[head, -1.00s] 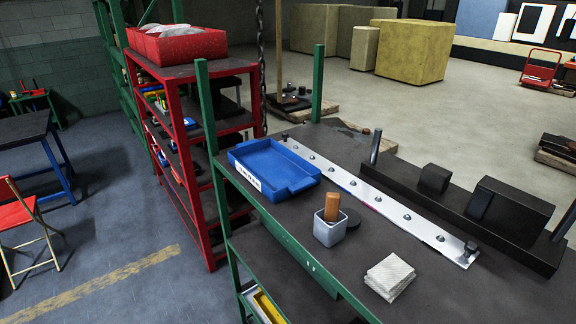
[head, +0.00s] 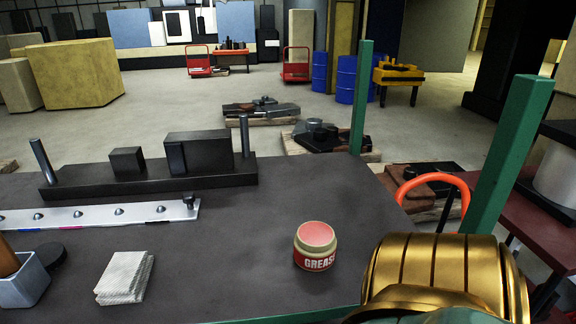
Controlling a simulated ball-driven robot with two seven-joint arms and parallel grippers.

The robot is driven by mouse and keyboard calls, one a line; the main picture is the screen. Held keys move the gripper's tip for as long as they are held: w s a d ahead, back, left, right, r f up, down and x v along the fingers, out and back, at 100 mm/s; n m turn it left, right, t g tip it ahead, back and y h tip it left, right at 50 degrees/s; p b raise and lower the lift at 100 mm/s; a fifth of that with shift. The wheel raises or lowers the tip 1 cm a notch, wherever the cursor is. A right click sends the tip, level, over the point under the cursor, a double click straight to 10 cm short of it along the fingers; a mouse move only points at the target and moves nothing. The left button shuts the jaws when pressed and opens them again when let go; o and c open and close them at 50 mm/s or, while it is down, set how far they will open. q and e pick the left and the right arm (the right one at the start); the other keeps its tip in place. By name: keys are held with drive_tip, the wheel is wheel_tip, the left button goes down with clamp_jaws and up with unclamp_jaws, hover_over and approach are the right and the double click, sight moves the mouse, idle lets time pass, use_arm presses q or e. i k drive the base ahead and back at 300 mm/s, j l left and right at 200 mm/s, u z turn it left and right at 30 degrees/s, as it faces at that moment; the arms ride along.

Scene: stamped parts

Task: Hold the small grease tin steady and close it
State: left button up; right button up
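The small grease tin (head: 315,248) stands upright on the dark workbench (head: 240,285), right of the middle of the head view. It has a cream body and rim, a red label reading GREASE and a pinkish-red top face. I cannot tell whether that top face is a lid or the grease inside. I make out no separate lid beside the tin. Neither gripper is in view. A gold ribbed part of my own body fills the lower right, just right of the tin.
A white cloth stack (head: 124,277), a grey cup (head: 22,285) and a dark disc (head: 51,255) are on the left. A silver strip (head: 100,214) and black block fixture (head: 150,175) lie behind. Green posts (head: 361,100) rise at the right. Bench around the tin is clear.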

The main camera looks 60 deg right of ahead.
sight(315, 242)
drive_tip(key=k+z, duration=0.1)
drive_tip(key=z, duration=0.75)
drive_tip(key=k+l+z, duration=0.1)
drive_tip(key=z, duration=0.3)
drive_tip(key=k+l+z, duration=0.1)
drive_tip(key=z, duration=0.35)
drive_tip(key=u, duration=1.35)
drive_tip(key=z, duration=1.4)
drive_tip(key=j+z, duration=0.1)
drive_tip(key=j, duration=0.4)
drive_tip(key=k+j+z, duration=0.1)
drive_tip(key=j, duration=0.45)
drive_tip(key=j+z, duration=0.1)
drive_tip(key=j, duration=0.4)
drive_tip(key=k+j+z, duration=0.1)
drive_tip(key=j, duration=0.4)
drive_tip(key=k+j+z, duration=0.15)
drive_tip(key=j, duration=0.35)
